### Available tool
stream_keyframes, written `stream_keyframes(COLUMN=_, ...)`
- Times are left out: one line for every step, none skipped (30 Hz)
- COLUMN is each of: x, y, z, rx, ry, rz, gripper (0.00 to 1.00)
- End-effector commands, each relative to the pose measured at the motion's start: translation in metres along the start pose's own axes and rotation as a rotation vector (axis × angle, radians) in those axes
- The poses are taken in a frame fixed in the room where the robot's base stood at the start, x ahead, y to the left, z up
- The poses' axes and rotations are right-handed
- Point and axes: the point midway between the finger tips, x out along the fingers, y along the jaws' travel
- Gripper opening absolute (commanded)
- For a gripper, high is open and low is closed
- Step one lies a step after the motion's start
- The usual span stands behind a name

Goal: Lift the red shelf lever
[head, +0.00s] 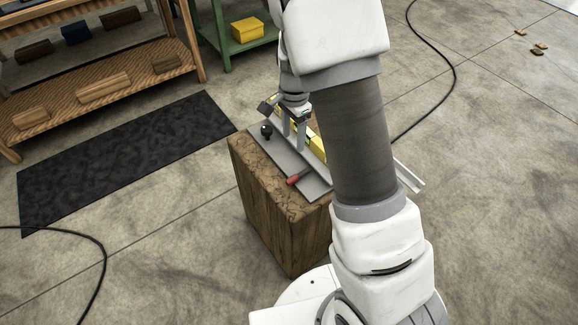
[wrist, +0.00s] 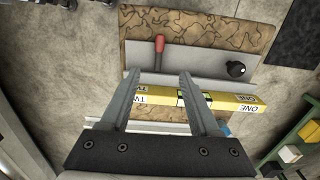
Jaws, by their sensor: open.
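The red lever (head: 294,180) lies at the near end of a grey plate (head: 277,152) on top of a wooden block. In the wrist view the red lever (wrist: 159,45) points away from my gripper, with its dark lower part over the plate. My gripper (wrist: 167,74) is open, its two fingers apart with nothing gripped. In the head view my gripper (head: 294,145) is over the plate, farther back than the lever. The fingertips appear apart from the lever; their exact height above the plate is hard to tell.
A black knob (wrist: 236,69) stands on the plate, right of the lever in the wrist view. A yellow lettered bar (wrist: 221,100) runs across behind the fingertips. The wooden block (head: 282,228) stands on open concrete floor. A black mat (head: 120,160) and wooden shelves (head: 90,87) are to the left.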

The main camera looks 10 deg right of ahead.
Motion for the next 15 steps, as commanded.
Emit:
stream_keyframes(x=0.004, y=0.0, z=0.0, rx=0.005, ry=0.001, rz=0.003, gripper=0.62)
stream_keyframes(x=0.006, y=-0.001, z=-0.001, rx=0.007, ry=0.001, rz=0.004, gripper=0.62)
stream_keyframes(x=0.01, y=0.0, z=-0.001, rx=0.008, ry=0.001, rz=0.004, gripper=0.62)
stream_keyframes(x=0.013, y=0.0, z=-0.001, rx=0.008, ry=0.0, rz=0.005, gripper=0.62)
stream_keyframes(x=0.017, y=0.0, z=-0.001, rx=0.008, ry=0.0, rz=0.006, gripper=0.62)
stream_keyframes(x=0.024, y=0.0, z=-0.001, rx=0.008, ry=0.0, rz=0.006, gripper=0.62)
stream_keyframes(x=0.029, y=0.0, z=-0.001, rx=0.008, ry=0.001, rz=0.006, gripper=0.62)
stream_keyframes(x=0.035, y=0.001, z=-0.001, rx=0.008, ry=0.0, rz=0.007, gripper=0.62)
stream_keyframes(x=0.044, y=0.001, z=-0.001, rx=0.008, ry=0.001, rz=0.007, gripper=0.62)
stream_keyframes(x=0.05, y=0.001, z=-0.001, rx=0.008, ry=0.0, rz=0.007, gripper=0.62)
stream_keyframes(x=0.057, y=0.001, z=0.0, rx=0.007, ry=0.0, rz=0.007, gripper=0.62)
stream_keyframes(x=0.066, y=0.001, z=0.0, rx=0.006, ry=0.0, rz=0.007, gripper=0.62)
stream_keyframes(x=0.073, y=0.001, z=-0.001, rx=0.006, ry=0.0, rz=0.007, gripper=0.62)
stream_keyframes(x=0.079, y=0.001, z=-0.001, rx=0.007, ry=0.0, rz=0.007, gripper=0.62)
stream_keyframes(x=0.088, y=0.001, z=-0.001, rx=0.007, ry=0.0, rz=0.007, gripper=0.62)
